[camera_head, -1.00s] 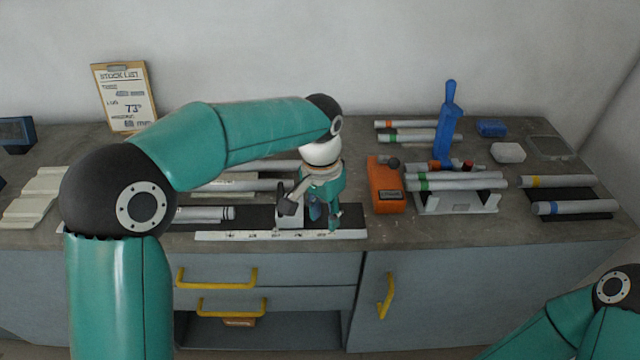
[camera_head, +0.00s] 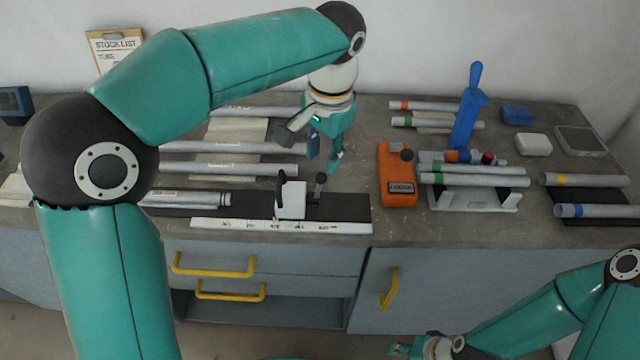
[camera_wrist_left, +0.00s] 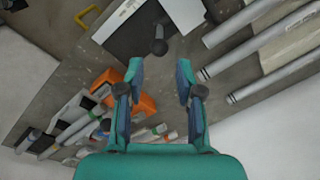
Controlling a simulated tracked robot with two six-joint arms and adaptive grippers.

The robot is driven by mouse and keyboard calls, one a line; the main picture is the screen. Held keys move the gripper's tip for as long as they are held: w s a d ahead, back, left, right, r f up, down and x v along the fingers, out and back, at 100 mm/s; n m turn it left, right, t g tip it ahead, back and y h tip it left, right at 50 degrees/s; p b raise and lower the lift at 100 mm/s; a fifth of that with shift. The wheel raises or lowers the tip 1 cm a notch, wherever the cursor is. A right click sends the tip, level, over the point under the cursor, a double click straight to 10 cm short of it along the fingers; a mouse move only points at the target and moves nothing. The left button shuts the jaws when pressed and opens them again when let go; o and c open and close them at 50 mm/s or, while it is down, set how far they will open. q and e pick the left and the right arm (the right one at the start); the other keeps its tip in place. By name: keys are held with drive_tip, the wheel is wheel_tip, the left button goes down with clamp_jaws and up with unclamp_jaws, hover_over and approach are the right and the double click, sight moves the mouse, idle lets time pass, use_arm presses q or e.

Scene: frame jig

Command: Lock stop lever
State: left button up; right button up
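The stop is a white block (camera_head: 292,201) on a dark rail (camera_head: 347,207), behind a white scale strip (camera_head: 340,227). A black lever with a round knob (camera_head: 320,180) stands upright at the block's right side; its knob also shows in the left wrist view (camera_wrist_left: 158,47). A second black handle (camera_head: 281,188) rises at the block's left. My left gripper (camera_head: 324,166) is above and behind the lever, apart from it. Its fingers (camera_wrist_left: 160,68) are open and empty. My right gripper (camera_head: 405,349) is at the bottom edge, small and partly cut off.
A tube (camera_head: 185,200) lies left of the stop; longer tubes (camera_head: 230,166) lie behind. Right of the rail are an orange device (camera_head: 397,176), a white cradle (camera_head: 475,200) with tubes and a blue upright tool (camera_head: 468,110). Bare counter lies between rail and orange device.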

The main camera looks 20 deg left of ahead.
sight(319, 186)
use_arm(q)
drive_tip(key=f, duration=1)
drive_tip(key=shift+a, duration=0.4)
drive_tip(key=shift+r, duration=0.1)
drive_tip(key=shift+w, duration=0.1)
clamp_jaws()
